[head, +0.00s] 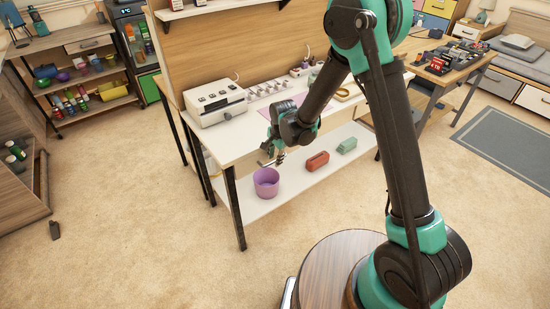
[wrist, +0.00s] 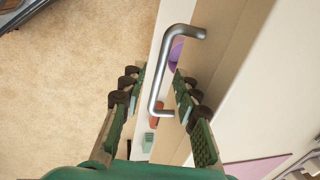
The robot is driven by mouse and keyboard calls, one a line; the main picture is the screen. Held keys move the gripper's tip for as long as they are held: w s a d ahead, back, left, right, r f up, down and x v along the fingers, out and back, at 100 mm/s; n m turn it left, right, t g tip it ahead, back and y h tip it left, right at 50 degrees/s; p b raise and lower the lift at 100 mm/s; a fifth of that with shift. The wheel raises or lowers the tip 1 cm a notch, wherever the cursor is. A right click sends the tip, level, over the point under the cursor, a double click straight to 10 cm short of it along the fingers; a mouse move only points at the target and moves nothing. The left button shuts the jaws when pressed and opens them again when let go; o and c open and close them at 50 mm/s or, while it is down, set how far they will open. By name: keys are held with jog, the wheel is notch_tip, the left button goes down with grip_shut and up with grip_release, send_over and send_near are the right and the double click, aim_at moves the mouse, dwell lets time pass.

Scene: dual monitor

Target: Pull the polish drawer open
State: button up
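The polish drawer's silver bar handle (wrist: 172,66) shows large in the wrist view, on a pale drawer front (wrist: 214,50) under the white worktop (wrist: 265,85). My gripper (wrist: 157,84) is open, with one finger on each side of the handle and gaps visible between fingers and bar. In the head view my gripper (head: 273,152) is at the front edge of the white bench (head: 225,150), beside the small handle. The arm hides most of the drawer front there, and I cannot tell if the drawer is fully shut.
On the lower shelf (head: 287,190) stand a purple bin (head: 266,182), a red box (head: 317,161) and a green box (head: 346,145). A white appliance (head: 215,103) sits on the bench top. A black bench leg (head: 234,208) is at the left. The carpet (head: 150,230) in front is clear.

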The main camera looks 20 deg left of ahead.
grip_shut()
dwell(0.3)
jog(key=shift+s+d, duration=0.1)
